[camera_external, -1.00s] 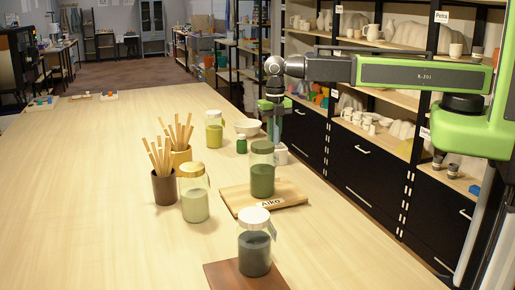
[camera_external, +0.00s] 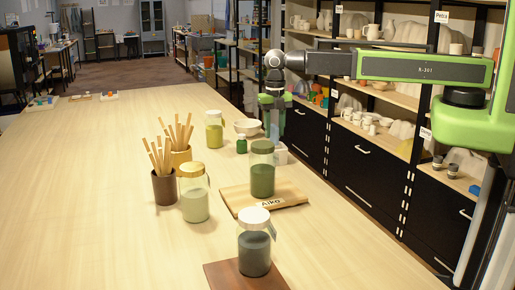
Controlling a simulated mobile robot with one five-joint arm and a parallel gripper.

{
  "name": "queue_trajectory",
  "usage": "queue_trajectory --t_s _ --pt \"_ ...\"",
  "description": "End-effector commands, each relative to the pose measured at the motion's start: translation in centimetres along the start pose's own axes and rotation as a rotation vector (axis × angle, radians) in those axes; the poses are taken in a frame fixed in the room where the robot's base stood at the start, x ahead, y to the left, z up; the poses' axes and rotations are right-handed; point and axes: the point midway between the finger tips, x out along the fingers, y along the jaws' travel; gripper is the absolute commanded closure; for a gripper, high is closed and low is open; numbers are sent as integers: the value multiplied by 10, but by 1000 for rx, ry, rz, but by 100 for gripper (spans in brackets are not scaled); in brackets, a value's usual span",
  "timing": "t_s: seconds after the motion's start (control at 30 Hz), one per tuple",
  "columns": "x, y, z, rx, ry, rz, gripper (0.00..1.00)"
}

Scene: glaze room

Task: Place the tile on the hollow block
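My gripper (camera_external: 274,133) hangs pointing down above the right side of the long table, behind the green jar on the board. Its fingertips are small and partly behind that jar's lid, so I cannot tell whether it is open or holds anything. A small white block-like thing (camera_external: 282,155) stands just below it, partly hidden by the green jar. It may be the hollow block, but no opening can be made out. I cannot pick out the tile.
A green jar (camera_external: 262,180) stands on a wooden board (camera_external: 236,199) labelled Aiko. A dark grey jar (camera_external: 254,252), a pale green jar (camera_external: 194,204), a yellow jar (camera_external: 214,134), stick cups, a small green bottle (camera_external: 241,146) and a bowl (camera_external: 248,127) stand around.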

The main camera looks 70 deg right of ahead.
Motion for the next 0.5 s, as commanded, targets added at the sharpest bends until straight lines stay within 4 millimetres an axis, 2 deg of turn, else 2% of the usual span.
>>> queue_trajectory --t_s 0.03,0.3,0.4,0.5 --pt "-20 0 0 0 0 0 64" --pt "-80 0 0 0 0 0 64" --pt "-96 0 0 0 0 0 64" --pt "-102 0 0 0 0 0 64"
